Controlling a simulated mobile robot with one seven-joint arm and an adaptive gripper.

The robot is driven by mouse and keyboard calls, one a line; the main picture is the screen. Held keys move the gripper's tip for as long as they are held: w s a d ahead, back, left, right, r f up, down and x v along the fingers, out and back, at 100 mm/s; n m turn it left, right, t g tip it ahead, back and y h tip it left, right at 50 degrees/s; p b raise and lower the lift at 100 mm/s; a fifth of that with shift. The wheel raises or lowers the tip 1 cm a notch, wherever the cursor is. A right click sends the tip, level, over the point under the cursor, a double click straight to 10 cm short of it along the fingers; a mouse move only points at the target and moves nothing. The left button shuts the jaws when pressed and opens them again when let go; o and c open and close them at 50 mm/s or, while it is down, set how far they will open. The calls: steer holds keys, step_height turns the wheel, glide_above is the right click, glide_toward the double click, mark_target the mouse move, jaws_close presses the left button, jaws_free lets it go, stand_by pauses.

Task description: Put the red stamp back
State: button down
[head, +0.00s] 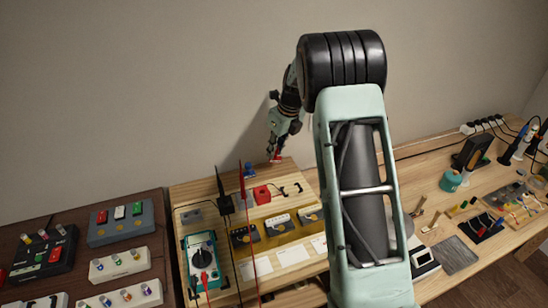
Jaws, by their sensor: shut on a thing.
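My gripper (275,149) is at the far edge of the wooden bench top (207,185), close to the wall. It is shut on the small red stamp (277,157), which shows just below the fingertips. Whether the stamp's bottom touches the bench is too small to tell. A blue stamp (250,171) stands to the left of my gripper. A red box-like block (262,194) lies on the bench nearer to me, apart from the red stamp.
A teal multimeter (202,262) and several yellow-and-black meter-like boxes (279,225) sit nearer on the bench. Thin black and red leads rise near the blue stamp. A dark table with switch boxes (120,222) is at left.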

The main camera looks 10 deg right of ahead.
steer(key=shift+w+f, duration=0.85)
steer(key=shift+f, duration=1.65)
steer(key=shift+f, duration=0.2)
steer(key=c, duration=1.9)
jaws_free()
steer(key=shift+o, duration=0.3)
steer(key=v, duration=1.2)
steer(key=shift+r, duration=0.2)
